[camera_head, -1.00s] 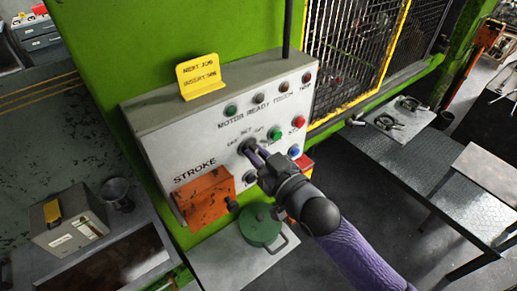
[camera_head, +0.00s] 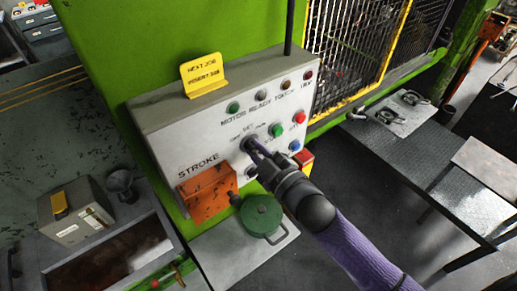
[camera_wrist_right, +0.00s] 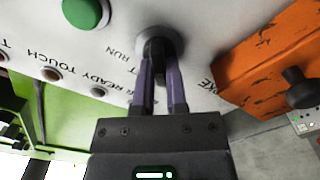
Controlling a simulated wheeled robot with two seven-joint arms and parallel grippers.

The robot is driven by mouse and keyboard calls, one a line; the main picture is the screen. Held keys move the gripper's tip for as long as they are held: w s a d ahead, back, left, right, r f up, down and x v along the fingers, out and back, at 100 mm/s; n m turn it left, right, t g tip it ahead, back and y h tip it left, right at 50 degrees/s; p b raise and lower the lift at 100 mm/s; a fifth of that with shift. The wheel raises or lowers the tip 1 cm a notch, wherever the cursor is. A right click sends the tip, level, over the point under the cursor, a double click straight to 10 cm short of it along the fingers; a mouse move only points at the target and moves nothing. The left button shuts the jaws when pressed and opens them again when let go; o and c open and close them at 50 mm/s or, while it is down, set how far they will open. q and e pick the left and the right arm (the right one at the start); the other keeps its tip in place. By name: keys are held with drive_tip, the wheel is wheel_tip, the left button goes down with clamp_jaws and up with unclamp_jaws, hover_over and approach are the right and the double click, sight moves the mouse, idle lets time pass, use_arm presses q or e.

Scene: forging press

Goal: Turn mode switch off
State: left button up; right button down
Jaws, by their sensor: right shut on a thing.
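The mode switch (camera_head: 248,143) is a dark knob on a round grey base, set in the middle of the white control panel (camera_head: 165,140). In the right wrist view the switch (camera_wrist_right: 158,42) stands between my fingertips, and its exact pointing direction is hard to tell. My right gripper (camera_head: 257,150) reaches the panel from the lower right and is shut on the switch knob. In the right wrist view its two purple fingers (camera_wrist_right: 158,75) clasp the knob from both sides. The fingers partly hide the knob and its labels. My left gripper is not in view.
Green (camera_head: 277,130), red (camera_head: 299,118) and blue (camera_head: 295,146) buttons sit right of the switch. An orange box (camera_head: 208,192) juts from the panel's lower left, with a green round canister (camera_head: 262,215) below. A yellow sign (camera_head: 203,75) stands on top.

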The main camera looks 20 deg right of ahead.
drive_tip(key=shift+n, duration=0.3)
drive_tip(key=c, duration=0.7)
unclamp_jaws()
drive_tip(key=shift+o, duration=0.2)
drive_tip(key=b+v, duration=0.2)
drive_tip(key=v, duration=0.8)
